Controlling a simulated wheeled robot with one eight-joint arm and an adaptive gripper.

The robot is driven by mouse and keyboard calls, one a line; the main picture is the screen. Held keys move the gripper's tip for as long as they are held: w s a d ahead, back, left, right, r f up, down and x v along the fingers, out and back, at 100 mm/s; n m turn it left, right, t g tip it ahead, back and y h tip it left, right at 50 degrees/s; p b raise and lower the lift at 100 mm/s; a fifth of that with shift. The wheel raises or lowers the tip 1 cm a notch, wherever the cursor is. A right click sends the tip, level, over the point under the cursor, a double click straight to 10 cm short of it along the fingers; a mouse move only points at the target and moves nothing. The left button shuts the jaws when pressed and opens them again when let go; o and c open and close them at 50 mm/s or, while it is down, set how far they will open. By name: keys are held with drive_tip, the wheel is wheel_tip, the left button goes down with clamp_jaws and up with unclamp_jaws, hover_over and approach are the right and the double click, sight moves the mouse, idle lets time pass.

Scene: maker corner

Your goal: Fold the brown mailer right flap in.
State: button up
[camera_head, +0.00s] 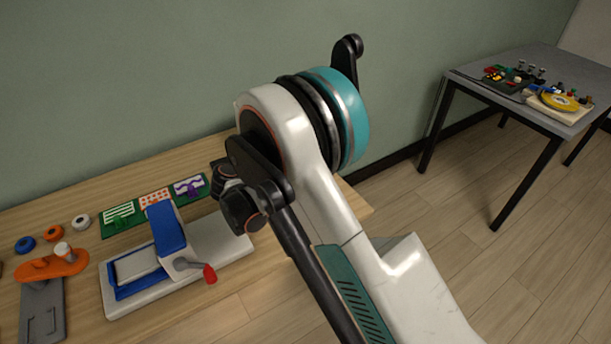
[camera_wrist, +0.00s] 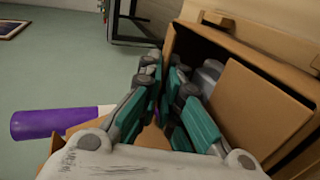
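The brown mailer (camera_wrist: 179,45) appears to be the cardboard box at the right in the wrist view, standing open. A broad brown panel (camera_wrist: 256,112) shows at its opening; I cannot tell whether it is the right flap. My gripper (camera_wrist: 163,72) is in front of the box's left edge, its teal fingers close together at the tips. I cannot tell whether it touches the cardboard or grips anything. Grey rounded shapes (camera_wrist: 208,72) show inside the opening, partly hidden by my right finger. The head view shows neither mailer nor gripper; my arm fills its middle.
In the wrist view, a purple cylinder (camera_wrist: 48,122) with a pale end lies left of my gripper. In the head view, a blue and white device with a red-handled crank (camera_head: 150,268) stands on the wooden table (camera_head: 55,212). A grey table (camera_head: 465,78) stands back right.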

drive_tip(key=shift+o, duration=0.8)
